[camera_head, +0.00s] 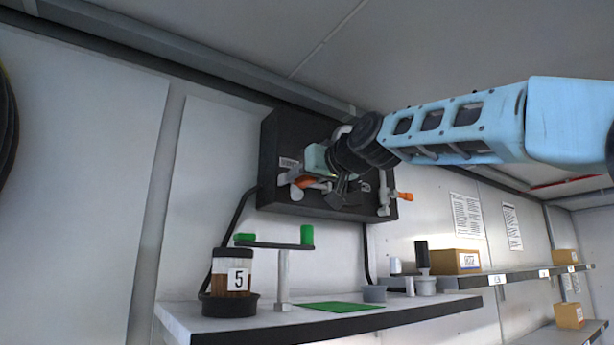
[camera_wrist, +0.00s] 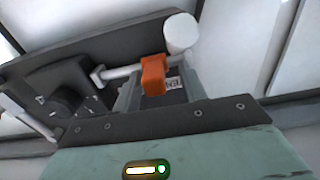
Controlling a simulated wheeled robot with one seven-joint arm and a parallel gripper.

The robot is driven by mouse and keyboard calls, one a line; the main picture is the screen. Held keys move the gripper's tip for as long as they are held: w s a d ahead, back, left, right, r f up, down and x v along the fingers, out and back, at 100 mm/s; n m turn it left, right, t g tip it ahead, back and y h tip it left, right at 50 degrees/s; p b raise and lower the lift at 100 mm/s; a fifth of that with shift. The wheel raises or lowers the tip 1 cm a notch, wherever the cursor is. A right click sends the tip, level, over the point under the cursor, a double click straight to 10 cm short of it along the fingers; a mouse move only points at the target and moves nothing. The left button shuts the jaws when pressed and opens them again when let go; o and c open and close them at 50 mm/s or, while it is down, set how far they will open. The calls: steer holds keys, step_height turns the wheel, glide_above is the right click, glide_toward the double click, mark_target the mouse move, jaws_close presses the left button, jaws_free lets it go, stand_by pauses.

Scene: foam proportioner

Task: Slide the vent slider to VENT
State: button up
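The vent slider appears as an orange block (camera_wrist: 153,75) on a white rod in the wrist view. A label (camera_wrist: 172,83) with partly readable letters, "EN", is beside it. In the head view an orange piece (camera_head: 312,184) shows at the lower left of the black wall box (camera_head: 280,150). My gripper (camera_wrist: 157,92) is at the box, with its grey fingers on either side of the orange block. Space shows between the block and the right finger, so it looks open. Its green-grey body hides the finger bases. Contact with the slider cannot be told.
A second orange-handled valve (camera_head: 403,196) is at the box's right side. A black knob (camera_wrist: 68,100) shows left of the slider in the wrist view. Below is a white shelf (camera_head: 180,318) with a jar marked 5 (camera_head: 232,271) and a stand with green pieces (camera_head: 284,275).

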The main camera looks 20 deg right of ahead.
steer(key=shift+s, duration=0.1)
steer(key=b+v, duration=0.7)
steer(key=v, duration=1)
steer(key=shift+b, duration=0.35)
steer(key=shift+s+d, duration=0.1)
